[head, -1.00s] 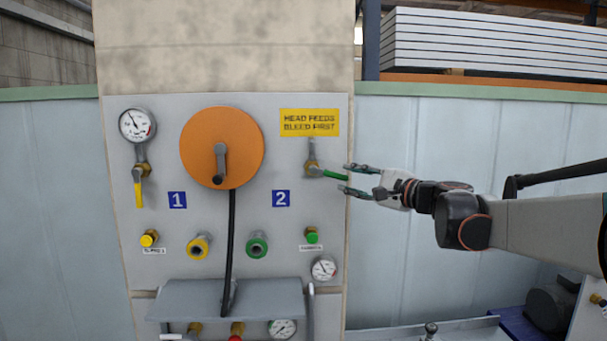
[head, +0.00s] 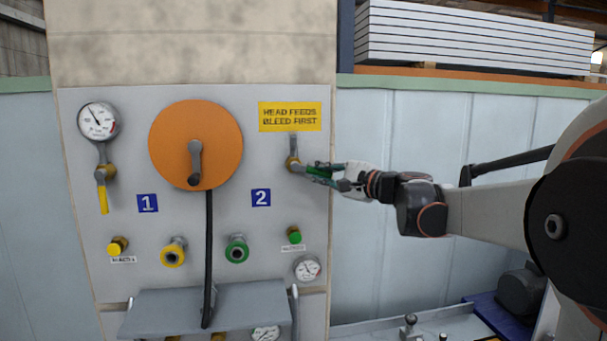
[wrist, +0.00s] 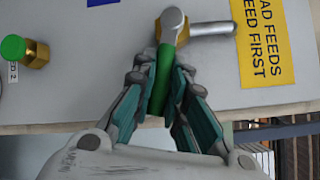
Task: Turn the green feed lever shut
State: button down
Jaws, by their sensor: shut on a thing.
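The green feed lever (head: 318,171) sticks out sideways to the right from its brass valve (head: 292,164), below the yellow sign on the panel, tilted slightly down. My gripper (head: 322,175) comes from the right and is shut on the lever's green handle. In the wrist view the green handle (wrist: 162,78) runs between the two fingers of my gripper (wrist: 161,95), with its grey hub end beyond the fingertips. The fingers hide part of the handle in the head view.
A yellow lever (head: 102,194) hangs down under a gauge at left. An orange reel (head: 195,145) with a crank sits mid-panel. A green knob (head: 294,235) and a gauge (head: 307,268) are below the lever. The wall right of the panel is clear.

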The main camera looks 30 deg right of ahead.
jog(key=shift+d+r+n+g+p, duration=0.1)
jog(key=shift+r+n+g+p, duration=0.5)
jog(key=shift+r+n, duration=0.2)
jog(key=shift+r+n+g+h, duration=0.15)
jog(key=shift+n+g+h, duration=0.15)
jog(key=shift+n+h, duration=0.1)
jog(key=c, duration=1.6)
grip_release()
